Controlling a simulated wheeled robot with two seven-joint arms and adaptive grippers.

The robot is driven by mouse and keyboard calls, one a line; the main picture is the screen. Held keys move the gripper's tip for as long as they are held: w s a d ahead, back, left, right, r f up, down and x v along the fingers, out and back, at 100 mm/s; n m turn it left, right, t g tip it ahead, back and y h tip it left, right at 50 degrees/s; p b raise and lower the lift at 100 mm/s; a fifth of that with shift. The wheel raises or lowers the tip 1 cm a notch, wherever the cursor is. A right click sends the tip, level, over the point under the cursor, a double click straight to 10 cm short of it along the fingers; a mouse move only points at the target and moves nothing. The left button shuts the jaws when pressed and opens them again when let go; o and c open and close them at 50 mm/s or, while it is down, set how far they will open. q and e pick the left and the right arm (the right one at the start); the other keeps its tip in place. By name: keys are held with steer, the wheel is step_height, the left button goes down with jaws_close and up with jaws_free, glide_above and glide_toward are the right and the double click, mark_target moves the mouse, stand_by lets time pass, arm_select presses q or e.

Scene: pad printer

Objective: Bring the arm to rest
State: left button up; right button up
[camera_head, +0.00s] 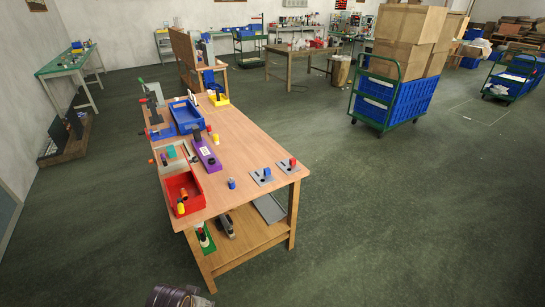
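Neither of my grippers shows in this view. A dark, ringed part at the bottom edge, left of centre, looks like a piece of my own arm, with no fingertips visible. The wooden workbench (246,150) stands ahead of me. On it are a red bin (184,207) with orange and yellow pieces, a blue bin (187,116), and a purple fixture (205,155). A small blue cylinder (231,183) stands alone on the bench.
The bench's lower shelf (245,247) holds several items. A green cart (387,121) with blue crates and cardboard boxes (400,55) stands at the back right. A green-topped table (65,62) is at the far left. The floor right of the bench is clear.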

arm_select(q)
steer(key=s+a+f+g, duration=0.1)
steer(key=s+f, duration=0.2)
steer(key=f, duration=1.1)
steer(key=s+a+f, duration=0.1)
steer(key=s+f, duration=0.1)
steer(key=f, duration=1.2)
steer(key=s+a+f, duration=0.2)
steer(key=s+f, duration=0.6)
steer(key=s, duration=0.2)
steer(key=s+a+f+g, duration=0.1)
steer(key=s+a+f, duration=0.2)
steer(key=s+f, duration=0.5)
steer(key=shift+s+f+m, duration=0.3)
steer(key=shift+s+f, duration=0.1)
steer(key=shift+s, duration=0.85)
